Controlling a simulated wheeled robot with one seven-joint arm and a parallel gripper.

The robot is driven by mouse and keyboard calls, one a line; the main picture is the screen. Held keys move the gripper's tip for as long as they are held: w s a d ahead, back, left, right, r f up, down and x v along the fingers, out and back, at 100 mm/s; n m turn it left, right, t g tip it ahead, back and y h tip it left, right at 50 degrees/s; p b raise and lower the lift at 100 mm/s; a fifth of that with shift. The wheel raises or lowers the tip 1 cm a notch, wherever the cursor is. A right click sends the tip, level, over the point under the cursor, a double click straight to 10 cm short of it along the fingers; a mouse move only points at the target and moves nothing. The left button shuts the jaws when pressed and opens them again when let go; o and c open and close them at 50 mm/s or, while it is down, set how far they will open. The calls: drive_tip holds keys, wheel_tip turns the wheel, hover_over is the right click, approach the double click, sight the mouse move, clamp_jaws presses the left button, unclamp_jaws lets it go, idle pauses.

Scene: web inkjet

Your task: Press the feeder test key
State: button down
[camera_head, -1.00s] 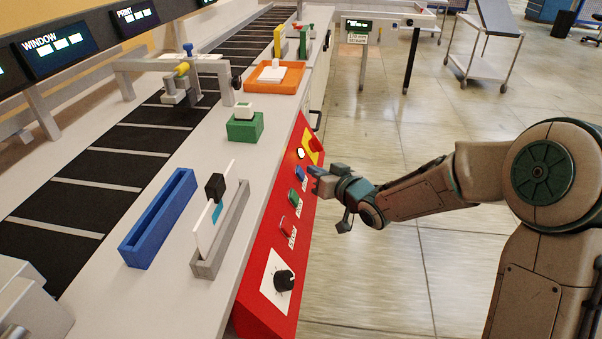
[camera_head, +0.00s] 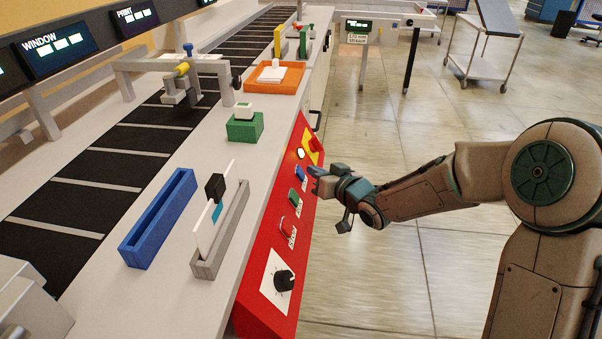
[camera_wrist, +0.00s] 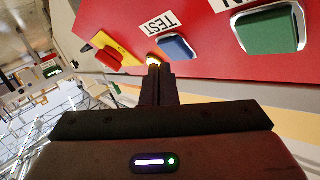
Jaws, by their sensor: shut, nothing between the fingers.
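The blue key (camera_head: 300,173) sits on the sloping red control panel (camera_head: 255,260) on the machine's side. In the wrist view the blue key (camera_wrist: 178,47) stands beside a white label reading TEST (camera_wrist: 160,24). My gripper (camera_head: 314,173) is shut and empty, at the panel's right edge close to the blue key. In the wrist view my fingertips (camera_wrist: 155,70) appear just to the left of the blue key. I cannot tell whether they touch the panel.
A green key (camera_head: 295,198), a red key (camera_head: 288,225) and a black knob (camera_head: 284,280) share the panel. A lit lamp (camera_head: 300,153) and a yellow plate with a red part (camera_head: 315,147) lie beyond the blue key.

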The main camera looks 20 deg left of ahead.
drive_tip(key=shift+a+f, duration=0.1)
idle(0.3)
drive_tip(key=shift+s+a+f+b, duration=0.1)
drive_tip(key=shift+a+f+b, duration=0.05)
drive_tip(key=shift+a+b, duration=0.15)
drive_tip(key=shift+s+a+f+b, duration=0.1)
drive_tip(key=shift+a+f+b, duration=0.1)
drive_tip(key=shift+a+b, duration=0.2)
idle(0.6)
drive_tip(key=shift+d+r, duration=0.1)
drive_tip(key=shift+d+r+p, duration=0.3)
drive_tip(key=shift+d+p, duration=0.35)
drive_tip(key=shift+d, duration=0.05)
drive_tip(key=shift+w, duration=0.2)
drive_tip(key=shift+w+d+r+p, duration=0.15)
drive_tip(key=shift+d+r+p, duration=0.25)
drive_tip(key=shift+d+p, duration=0.3)
drive_tip(key=shift+w+d+r+p, duration=0.2)
drive_tip(key=shift+d+r+p, duration=0.2)
drive_tip(key=shift+d+p, duration=0.3)
drive_tip(key=shift+w+d+r+p, duration=0.15)
drive_tip(key=shift+d+r+p, duration=0.25)
drive_tip(key=shift+d+p, duration=0.3)
